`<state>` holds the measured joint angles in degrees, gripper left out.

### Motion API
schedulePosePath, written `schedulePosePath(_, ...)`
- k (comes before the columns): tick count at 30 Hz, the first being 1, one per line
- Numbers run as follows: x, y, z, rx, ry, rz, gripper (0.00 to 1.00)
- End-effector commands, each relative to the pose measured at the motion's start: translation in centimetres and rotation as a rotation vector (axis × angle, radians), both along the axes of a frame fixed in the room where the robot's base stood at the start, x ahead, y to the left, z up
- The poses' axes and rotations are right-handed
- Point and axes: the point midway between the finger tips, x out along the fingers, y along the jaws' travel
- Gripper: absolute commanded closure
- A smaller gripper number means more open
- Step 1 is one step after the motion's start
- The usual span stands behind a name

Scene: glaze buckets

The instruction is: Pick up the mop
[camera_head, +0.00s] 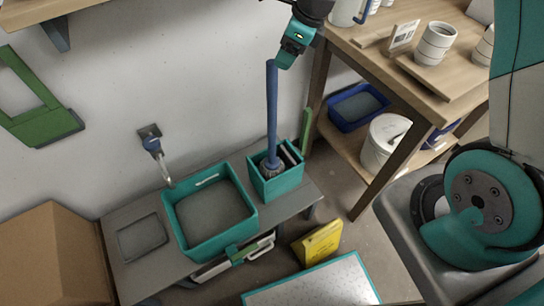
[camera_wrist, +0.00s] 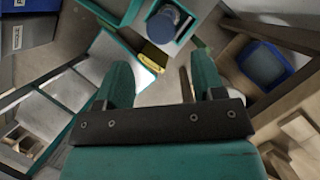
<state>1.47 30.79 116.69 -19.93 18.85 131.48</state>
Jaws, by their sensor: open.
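The mop (camera_head: 272,115) has a long blue handle and a grey head. It stands nearly upright with its head in a small teal bucket (camera_head: 277,185) on a low grey bench. My gripper (camera_head: 284,62) is near the handle's top end, a little to its right in the head view. In the wrist view, my gripper (camera_wrist: 161,68) has its two teal fingers spread with nothing between them. The blue handle end (camera_wrist: 164,22) shows beyond the fingertips in that view, near the top edge. I cannot tell the exact gap between them.
A larger teal basin (camera_head: 210,210) sits left of the bucket on the bench (camera_head: 120,270). A wooden table (camera_head: 385,75) with cups stands to the right, close to my gripper. A yellow sign (camera_head: 318,243) stands on the floor, and a cardboard box (camera_head: 50,255) is at the left.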

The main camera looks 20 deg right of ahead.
Motion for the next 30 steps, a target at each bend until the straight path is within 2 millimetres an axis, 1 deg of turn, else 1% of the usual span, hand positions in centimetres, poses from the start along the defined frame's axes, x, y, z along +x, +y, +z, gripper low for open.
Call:
schedulePosePath(1,0.1,0.4,-0.8,0.000,0.004,0.002,0.38)
schedulePosePath(3,0.4,0.6,-1.7,-0.001,0.002,0.002,0.38)
schedulePosePath(11,1.1,1.4,-3.4,-0.001,0.002,0.003,0.38)
schedulePosePath(15,2.0,2.3,-5.2,-0.001,0.002,0.003,0.38)
schedulePosePath(18,2.2,2.7,-6.5,-0.001,0.002,0.003,0.38)
schedulePosePath(21,2.4,2.8,-7.0,0.000,-0.001,0.002,0.38)
schedulePosePath(27,2.4,2.8,-7.1,-0.001,-0.001,0.001,0.38)
schedulePosePath(28,2.4,2.8,-7.1,-0.001,-0.001,0.001,0.42)
schedulePosePath(29,2.4,2.8,-7.1,-0.001,-0.001,0.001,0.49)
schedulePosePath(30,2.4,2.8,-7.1,-0.001,-0.001,0.001,0.58)
